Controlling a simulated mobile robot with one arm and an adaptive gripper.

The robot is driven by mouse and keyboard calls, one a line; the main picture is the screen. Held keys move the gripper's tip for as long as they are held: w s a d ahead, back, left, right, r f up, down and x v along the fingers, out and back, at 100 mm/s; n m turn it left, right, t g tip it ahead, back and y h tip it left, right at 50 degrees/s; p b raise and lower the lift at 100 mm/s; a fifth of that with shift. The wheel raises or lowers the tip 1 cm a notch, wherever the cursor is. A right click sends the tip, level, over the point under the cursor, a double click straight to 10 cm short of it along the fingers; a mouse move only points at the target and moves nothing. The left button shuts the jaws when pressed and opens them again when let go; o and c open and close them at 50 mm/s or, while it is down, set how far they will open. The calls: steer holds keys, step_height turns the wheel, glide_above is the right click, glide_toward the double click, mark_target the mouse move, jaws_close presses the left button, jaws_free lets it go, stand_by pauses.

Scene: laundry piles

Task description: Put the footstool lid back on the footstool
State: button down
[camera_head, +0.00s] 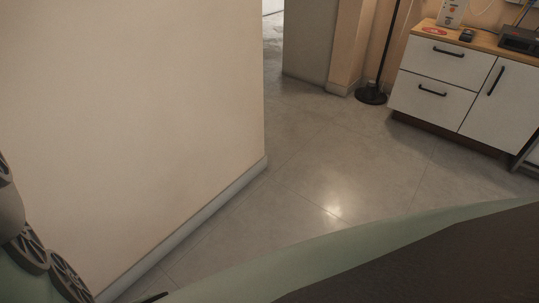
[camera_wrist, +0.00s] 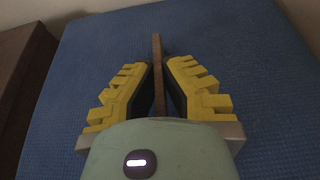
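In the wrist view, my gripper (camera_wrist: 159,66) points at a blue textured surface. A thin brown panel (camera_wrist: 157,45), seen edge-on, stands between its two yellow fingers with black pads. The pads lie close along both sides of the panel, and the fingers look shut on it. It may be the footstool lid, but only its narrow edge shows. The blue surface (camera_wrist: 235,45) fills most of the view; I cannot tell whether it is part of the footstool. The gripper, the panel and the footstool cannot be made out in the head view.
In the wrist view, a dark brown block (camera_wrist: 22,75) borders the blue surface at the left. In the head view, a beige wall (camera_head: 150,120) stands close at the left. A white cabinet (camera_head: 455,85) and a black floor-lamp base (camera_head: 371,95) stand at the back right. The tiled floor (camera_head: 330,165) between is clear.

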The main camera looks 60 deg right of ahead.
steer(key=shift+r+p, duration=0.2)
steer(key=shift+p, duration=0.3)
steer(key=shift+f+b, duration=2.45)
steer(key=shift+f, duration=1.8)
steer(key=shift+f, duration=0.3)
steer(key=shift+d+f, duration=0.15)
steer(key=shift+f, duration=0.1)
steer(key=shift+d+f+b, duration=0.15)
steer(key=shift+f+b, duration=0.25)
steer(key=shift+f, duration=0.15)
steer(key=c, duration=1.1)
jaws_free()
steer(key=shift+o, duration=0.2)
steer(key=shift+a, duration=0.2)
